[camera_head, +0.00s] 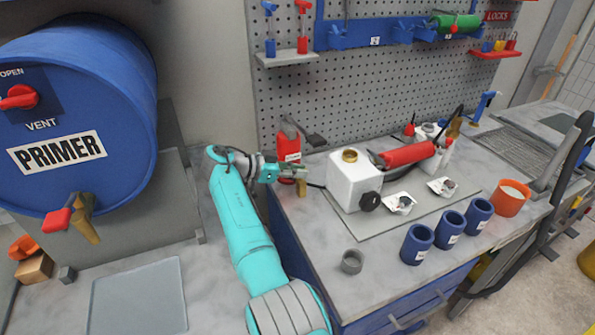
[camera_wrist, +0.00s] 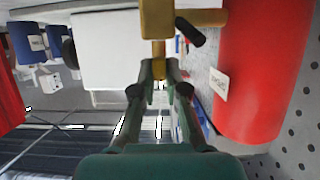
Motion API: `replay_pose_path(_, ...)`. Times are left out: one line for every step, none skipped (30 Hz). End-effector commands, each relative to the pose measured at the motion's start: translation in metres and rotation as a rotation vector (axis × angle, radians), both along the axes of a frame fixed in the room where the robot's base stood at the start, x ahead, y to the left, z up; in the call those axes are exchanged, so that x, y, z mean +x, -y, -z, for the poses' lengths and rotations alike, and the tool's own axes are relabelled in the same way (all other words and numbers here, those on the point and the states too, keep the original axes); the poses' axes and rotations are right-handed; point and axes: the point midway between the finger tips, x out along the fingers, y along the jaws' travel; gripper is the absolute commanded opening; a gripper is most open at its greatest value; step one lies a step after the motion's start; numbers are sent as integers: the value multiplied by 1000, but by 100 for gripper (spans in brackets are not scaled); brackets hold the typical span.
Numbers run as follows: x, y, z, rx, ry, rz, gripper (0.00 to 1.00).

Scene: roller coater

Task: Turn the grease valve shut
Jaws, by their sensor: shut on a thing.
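The grease valve looks to be the small brass fitting (camera_wrist: 157,20) in the wrist view. A brass stub runs from it to the right, toward a red canister (camera_wrist: 262,70), and a short black piece (camera_wrist: 190,32) shows beside it. My gripper (camera_wrist: 160,68) is shut on the narrow brass part below the fitting. In the head view the red canister (camera_head: 289,140) stands at the bench's left end, with a bit of brass (camera_head: 301,186) low beside it. My gripper (camera_head: 303,169) is in front of the canister and partly hides it. I cannot tell the valve's turn position.
A white tank (camera_head: 352,182) with a black knob stands just right of my gripper. Blue cups (camera_head: 417,243), an orange cup (camera_head: 511,197) and a grey ring (camera_head: 351,262) are on the bench. A blue PRIMER drum (camera_head: 80,110) is at left. A pegboard (camera_head: 350,90) stands behind.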

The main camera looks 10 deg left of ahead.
Motion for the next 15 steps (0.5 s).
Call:
replay_pose_path(-1, 0, 3, 1, -4, 2, 0)
replay_pose_path(-1, 0, 3, 1, -4, 3, 0)
replay_pose_path(-1, 0, 3, 1, -4, 3, 0)
replay_pose_path(-1, 1, 3, 1, -4, 3, 0)
replay_pose_path(-1, 1, 3, 1, -4, 3, 0)
replay_pose_path(-1, 0, 3, 1, -4, 3, 0)
replay_pose_path(-1, 1, 3, 0, -5, 3, 0)
replay_pose_path(-1, 1, 3, 0, -5, 3, 0)
replay_pose_path(-1, 1, 3, 0, -5, 3, 0)
replay_pose_path(-1, 1, 3, 0, -5, 3, 0)
replay_pose_path(-1, 1, 3, 0, -5, 3, 20)
replay_pose_path(-1, 1, 3, 0, -5, 3, 30)
replay_pose_path(-1, 1, 3, 0, -5, 3, 37)
replay_pose_path(-1, 1, 3, 0, -5, 2, 38)
replay_pose_path(-1, 0, 3, 1, -4, 2, 38)
